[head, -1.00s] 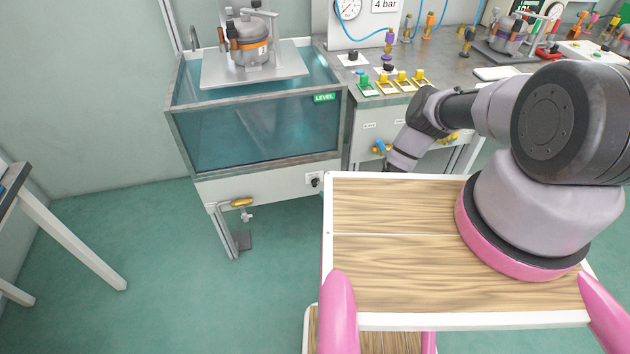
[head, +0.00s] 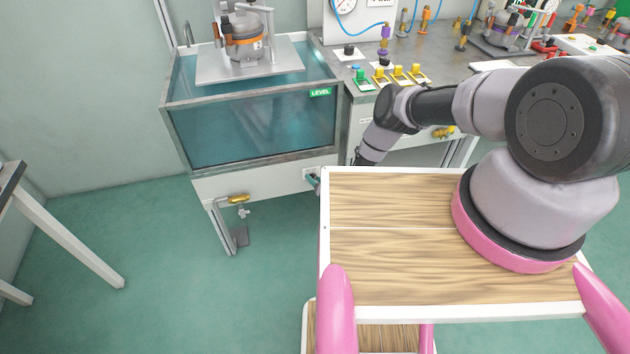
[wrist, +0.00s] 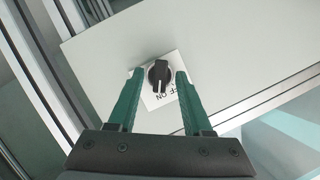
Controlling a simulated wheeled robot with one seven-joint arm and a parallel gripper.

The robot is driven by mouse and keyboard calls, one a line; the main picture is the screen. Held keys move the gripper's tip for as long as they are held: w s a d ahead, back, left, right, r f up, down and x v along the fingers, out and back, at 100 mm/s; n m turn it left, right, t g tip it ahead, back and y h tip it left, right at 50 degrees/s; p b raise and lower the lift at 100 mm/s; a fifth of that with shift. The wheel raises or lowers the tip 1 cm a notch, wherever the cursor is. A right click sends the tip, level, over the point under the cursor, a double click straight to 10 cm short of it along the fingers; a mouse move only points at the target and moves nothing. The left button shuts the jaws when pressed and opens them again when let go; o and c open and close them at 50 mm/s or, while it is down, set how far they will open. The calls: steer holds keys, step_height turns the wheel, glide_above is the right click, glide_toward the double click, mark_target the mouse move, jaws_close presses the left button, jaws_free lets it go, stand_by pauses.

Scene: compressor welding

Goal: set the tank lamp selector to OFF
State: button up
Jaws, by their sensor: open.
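The tank lamp selector (wrist: 159,73) is a black knob on a small white plate (wrist: 150,98), fixed to the pale panel under the water tank. Its label shows part of OFF and ON in the wrist view. The knob's ridge lies roughly up and down in that view; I cannot tell which word it points at. My gripper (wrist: 158,76) is open, with one green finger on each side of the knob and visible gaps between. In the head view, my gripper (head: 314,181) is at the panel's right end and largely covers the selector.
The glass-fronted water tank (head: 250,135) stands above the panel, with a yellow-handled valve (head: 238,198) below left. My wooden-topped base is in front. A bench with yellow switches (head: 398,74) stands to the right.

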jaws_close()
steer(key=shift+n, duration=0.3)
steer(key=n+h, duration=0.1)
steer(key=n, duration=0.1)
steer(key=n+t+h, duration=0.1)
steer(key=n+h, duration=0.1)
steer(key=n, duration=0.1)
steer(key=n+h, duration=0.2)
steer(key=shift+s+a+t, duration=0.2)
steer(key=shift+a+t, duration=0.1)
steer(key=shift+a, duration=0.1)
steer(key=shift+n+h, duration=0.3)
stand_by(0.3)
jaws_free()
